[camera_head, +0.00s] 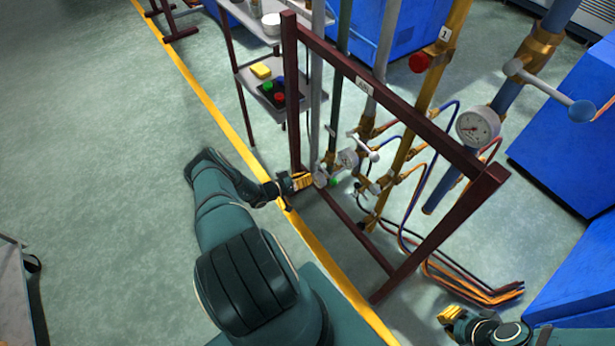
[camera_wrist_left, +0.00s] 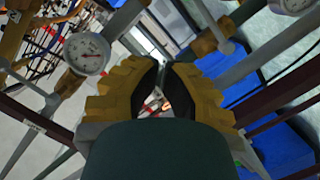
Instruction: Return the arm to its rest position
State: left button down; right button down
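My left gripper (camera_head: 300,181) is in the head view, beside the maroon frame's left post and close to the valves and gauge there. In the left wrist view its yellow fingers with black pads (camera_wrist_left: 163,66) come together at the tips, with no object visible between them. A narrow gap between the pads lets the background show through. My left arm is stretched forward from the bottom of the head view. My right gripper (camera_head: 450,314) is at the lower right of the head view, low and partly cut off by the edge; its opening is unclear.
A maroon frame (camera_head: 440,222) stands around vertical pipes with a round gauge (camera_head: 478,126) and a red knob (camera_head: 419,62). A shelf cart (camera_head: 262,92) stands behind it. Hoses run on the floor to the right, near blue cabinets (camera_head: 570,135).

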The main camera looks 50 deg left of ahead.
dwell(0.3)
pick_arm(q)
jog(key=w+d+r+m+g+h, duration=0.15)
jog(key=d+g+h, duration=0.35)
jog(key=d, duration=0.8)
jog(key=w+d+r+m+g+h, duration=0.1)
jog(key=w+d+r+g+h, duration=0.15)
jog(key=d+g, duration=0.7)
jog(key=s+d+r+y, duration=0.3)
jog(key=s+d+r, duration=0.3)
jog(key=d+r, duration=0.2)
jog(key=s+d+r+m+y, duration=0.1)
jog(key=s+d+r+y, duration=0.3)
jog(key=s+d+r, duration=0.3)
jog(key=d+r, duration=0.1)
jog(key=d, duration=0.2)
jog(key=shift+d, duration=0.25)
